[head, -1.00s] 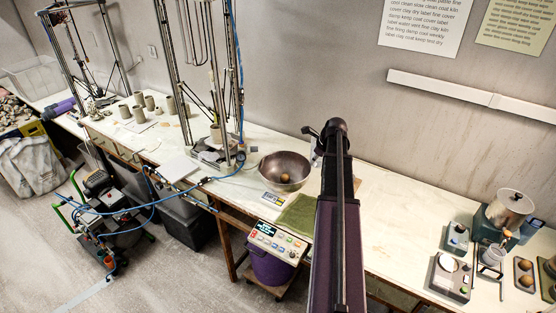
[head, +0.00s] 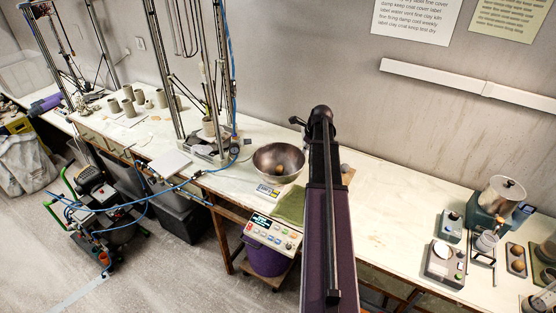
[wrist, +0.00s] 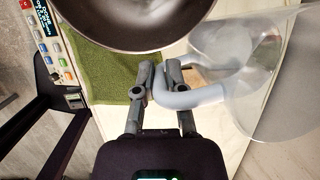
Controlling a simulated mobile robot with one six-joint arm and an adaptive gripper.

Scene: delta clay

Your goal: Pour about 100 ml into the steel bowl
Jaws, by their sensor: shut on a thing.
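The steel bowl (head: 290,174) stands on the long bench just left of my arm, with a small brown round thing (head: 278,170) inside. In the wrist view the bowl's dark inside (wrist: 130,18) and near rim fill the top. My gripper (wrist: 158,82) is shut on the grey curved handle (wrist: 192,97) of a clear jug (wrist: 262,95), just below and right of the bowl. The jug overlaps the view's right side; whether it holds liquid I cannot tell. In the head view my arm hides the gripper and jug.
A green mat (head: 291,206) and a small scale-like display (head: 268,190) lie by the bowl. A tall metal frame (head: 181,70) stands left of the bowl. Several devices and a steel pot (head: 503,195) stand at right.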

